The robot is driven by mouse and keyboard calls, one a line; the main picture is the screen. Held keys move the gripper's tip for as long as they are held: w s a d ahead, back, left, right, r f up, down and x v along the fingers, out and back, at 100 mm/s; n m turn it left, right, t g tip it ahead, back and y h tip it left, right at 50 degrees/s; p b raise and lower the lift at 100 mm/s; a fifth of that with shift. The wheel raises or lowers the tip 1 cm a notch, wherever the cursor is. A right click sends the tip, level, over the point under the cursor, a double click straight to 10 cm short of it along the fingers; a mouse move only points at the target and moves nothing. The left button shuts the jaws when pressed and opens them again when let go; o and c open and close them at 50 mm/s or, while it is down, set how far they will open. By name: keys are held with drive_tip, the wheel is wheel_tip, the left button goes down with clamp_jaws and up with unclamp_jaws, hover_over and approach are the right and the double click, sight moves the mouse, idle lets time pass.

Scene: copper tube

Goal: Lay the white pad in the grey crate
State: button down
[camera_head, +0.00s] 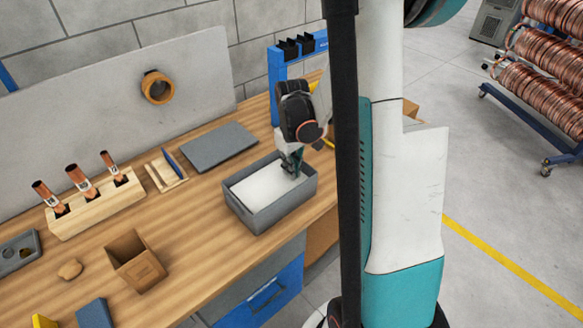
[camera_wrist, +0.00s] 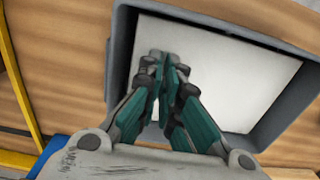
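The grey crate (camera_head: 268,219) stands on the wooden bench near its front edge. The white pad (camera_head: 262,187) lies inside it, looking flat and covering most of the floor. The wrist view shows the pad (camera_wrist: 225,75) within the crate's walls (camera_wrist: 122,60). My gripper (camera_head: 294,171) reaches down into the crate's right part, over the pad. In the wrist view the fingertips (camera_wrist: 166,64) are close together against the white surface. I see nothing clearly held between them. Whether the tips touch the pad is hidden.
A dark grey plate (camera_head: 218,147) lies behind the crate. A brown open box (camera_head: 136,262) stands to the left, with a wooden block holding copper-topped tools (camera_head: 95,204) behind it. A blue frame (camera_head: 277,85) rises at the bench's back, behind my arm.

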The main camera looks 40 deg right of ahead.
drive_tip(key=c, duration=1.7)
unclamp_jaws()
drive_tip(key=shift+r, duration=0.1)
wheel_tip(320, 180, up, 12)
drive_tip(key=shift+f, duration=0.1)
drive_tip(key=shift+w, duration=0.1)
